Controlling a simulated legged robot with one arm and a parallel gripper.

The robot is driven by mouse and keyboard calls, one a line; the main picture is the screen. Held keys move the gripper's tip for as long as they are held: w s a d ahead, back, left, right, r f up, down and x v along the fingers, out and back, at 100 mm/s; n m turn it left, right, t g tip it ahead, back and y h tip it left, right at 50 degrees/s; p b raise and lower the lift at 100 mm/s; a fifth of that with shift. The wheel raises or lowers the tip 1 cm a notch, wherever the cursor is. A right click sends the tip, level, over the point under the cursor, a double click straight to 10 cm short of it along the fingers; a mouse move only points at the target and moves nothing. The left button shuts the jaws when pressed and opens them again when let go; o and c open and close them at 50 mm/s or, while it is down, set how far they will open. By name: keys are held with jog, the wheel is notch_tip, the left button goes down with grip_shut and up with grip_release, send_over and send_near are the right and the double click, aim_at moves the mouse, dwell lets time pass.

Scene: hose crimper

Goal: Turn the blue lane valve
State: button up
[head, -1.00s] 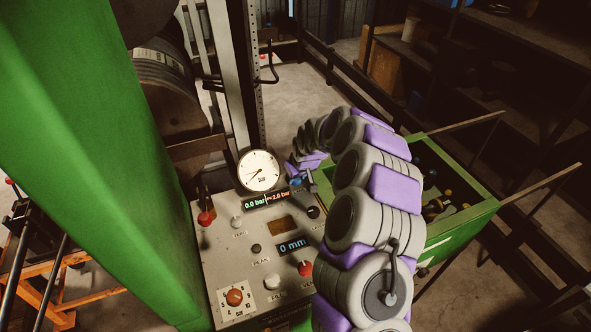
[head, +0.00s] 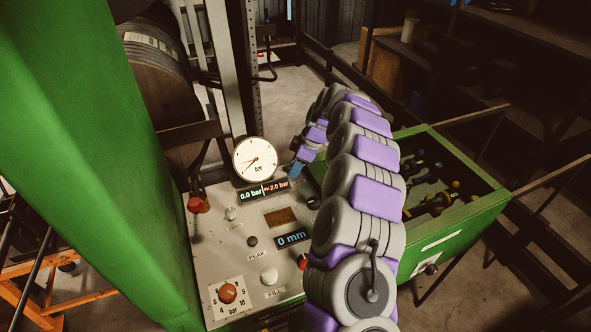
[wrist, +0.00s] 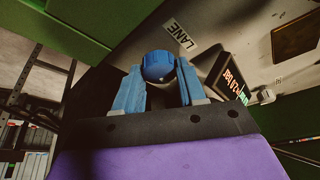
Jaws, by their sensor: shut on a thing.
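The blue lane valve (wrist: 158,67) is a round, ridged knob beside a white LANE label (wrist: 179,33) in the wrist view. My gripper (wrist: 158,82) has its two blue fingers on either side of the knob and is shut on it. In the head view my gripper (head: 296,169) reaches the panel just right of the dial gauge, and I cannot make out the knob there. The pressure display (head: 264,190) under the gauge reads 0.0 bar and 2.0 bar.
The control panel (head: 205,250) carries a dial gauge (head: 255,159), a red-orange knob (head: 228,292), white buttons and a 0 mm display (head: 292,238). A green frame (head: 70,130) stands at left. An open green bin (head: 455,222) with several fittings is right of my arm.

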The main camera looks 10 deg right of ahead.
jog(key=shift+w+d+n+g, duration=0.1)
jog(key=shift+n+g, duration=0.2)
jog(key=shift+n, duration=0.5)
jog(key=o, duration=0.8)
jog(key=shift+c, duration=0.2)
jog(key=p+v, duration=0.4)
jog(key=v, duration=1.3)
jog(key=shift+w+d, duration=0.2)
jog(key=shift+d, duration=0.05)
